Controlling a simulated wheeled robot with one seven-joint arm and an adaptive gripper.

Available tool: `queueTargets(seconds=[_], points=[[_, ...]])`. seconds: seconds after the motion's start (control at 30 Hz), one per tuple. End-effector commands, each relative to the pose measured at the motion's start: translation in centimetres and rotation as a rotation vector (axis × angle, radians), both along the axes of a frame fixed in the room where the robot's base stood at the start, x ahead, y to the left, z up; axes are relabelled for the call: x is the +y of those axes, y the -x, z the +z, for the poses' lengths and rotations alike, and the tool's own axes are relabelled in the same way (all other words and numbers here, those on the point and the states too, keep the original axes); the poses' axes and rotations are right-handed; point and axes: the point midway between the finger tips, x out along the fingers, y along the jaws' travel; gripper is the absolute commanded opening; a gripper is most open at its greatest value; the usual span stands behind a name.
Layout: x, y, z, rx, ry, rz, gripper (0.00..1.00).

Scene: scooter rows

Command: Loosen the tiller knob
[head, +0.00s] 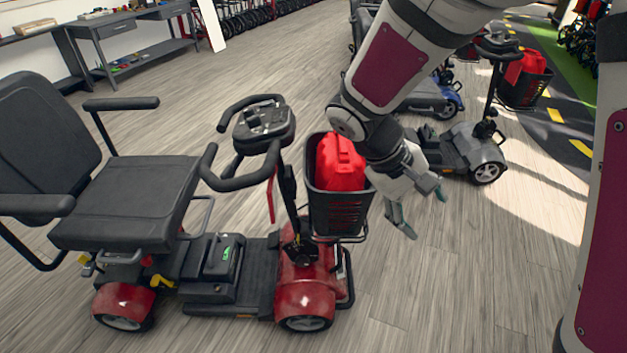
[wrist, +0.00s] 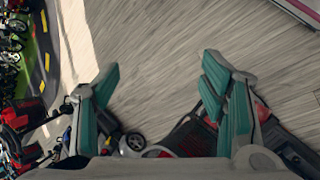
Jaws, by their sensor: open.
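A red scooter (head: 304,290) with a black seat stands at the left in the head view. Its tiller (head: 288,190) rises upright from the front to the handlebar console (head: 264,122). Black fittings (head: 300,252) show at the tiller's foot; I cannot tell for sure which part is the knob. A black basket (head: 340,212) holding a red bag (head: 340,163) hangs in front of the tiller. My gripper (head: 423,212) is open and empty, to the right of the basket and apart from it.
More scooters stand behind to the right, one grey (head: 478,146) with its own basket (head: 524,88). A workbench (head: 118,28) is at the back left. The wooden floor (head: 470,260) at the front right is clear. The scooter's basket also shows low in the wrist view (wrist: 190,136).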

Motion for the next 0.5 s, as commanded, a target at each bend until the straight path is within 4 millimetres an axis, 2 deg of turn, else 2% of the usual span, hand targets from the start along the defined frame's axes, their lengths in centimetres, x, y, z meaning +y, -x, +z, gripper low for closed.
queueTargets(seconds=[0.03,0.3,0.5], points=[[0.8,-1.2,-2.5,0.019,0.053,0.043,0.65],[4.3,-6.3,-12.0,0.049,0.314,0.266,0.65],[7.4,-9.3,-19.3,0.044,0.511,0.459,0.65]])
